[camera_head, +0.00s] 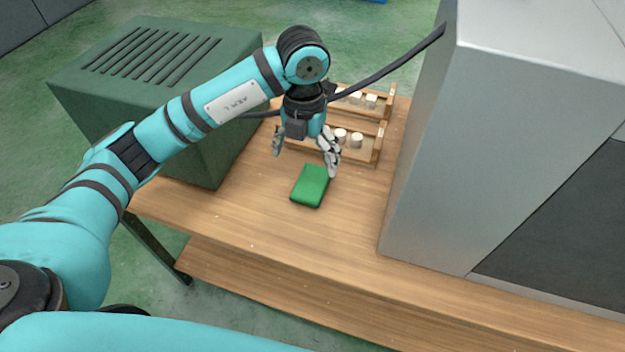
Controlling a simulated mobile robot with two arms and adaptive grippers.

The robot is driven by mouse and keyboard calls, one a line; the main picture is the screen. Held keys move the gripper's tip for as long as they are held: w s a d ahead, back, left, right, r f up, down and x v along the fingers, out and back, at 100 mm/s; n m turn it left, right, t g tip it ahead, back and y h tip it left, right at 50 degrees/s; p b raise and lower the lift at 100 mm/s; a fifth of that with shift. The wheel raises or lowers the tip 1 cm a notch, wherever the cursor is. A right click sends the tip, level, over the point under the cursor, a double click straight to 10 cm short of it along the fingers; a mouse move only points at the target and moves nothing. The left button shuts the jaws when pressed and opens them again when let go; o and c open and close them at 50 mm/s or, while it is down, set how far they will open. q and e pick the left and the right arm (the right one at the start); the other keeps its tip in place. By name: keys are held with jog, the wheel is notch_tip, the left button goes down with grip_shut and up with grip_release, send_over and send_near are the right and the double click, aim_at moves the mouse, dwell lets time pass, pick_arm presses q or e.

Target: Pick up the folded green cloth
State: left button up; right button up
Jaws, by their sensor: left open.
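The folded green cloth (310,187) lies flat on the wooden table (240,210), toward its middle. My left gripper (305,156) hangs above the table just behind the cloth, pointing down. Its fingers are spread apart with nothing between them. One finger comes close to the cloth's far edge in the picture; I cannot tell whether they touch. My right gripper is not in view.
Wooden racks (376,143) with small white pieces stand behind the gripper. A dark green vented box (150,80) is at the left. A large grey metal cabinet (440,150) stands close on the right. The tabletop in front of the cloth is clear.

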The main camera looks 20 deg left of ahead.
aim_at(308, 189)
pick_arm(q)
notch_tip(308, 189, down, 4)
jog(key=shift+r, duration=0.1)
notch_tip(308, 189, down, 3)
jog(key=shift+w+r+p, duration=0.1)
jog(key=shift+r+p, duration=0.05)
jog(key=shift+p, duration=0.25)
jog(key=shift+f, duration=0.25)
jog(key=f, duration=0.1)
jog(key=f+p, duration=0.1)
jog(key=f, duration=0.1)
jog(key=shift+w+d+f, duration=0.15)
jog(key=shift+w+f, duration=0.05)
jog(key=shift+f, duration=0.75)
jog(key=c, duration=1.2)
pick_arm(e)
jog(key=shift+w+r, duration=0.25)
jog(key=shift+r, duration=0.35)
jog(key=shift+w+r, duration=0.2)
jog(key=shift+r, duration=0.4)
pick_arm(q)
jog(key=shift+r, duration=0.1)
jog(key=shift+c, duration=0.2)
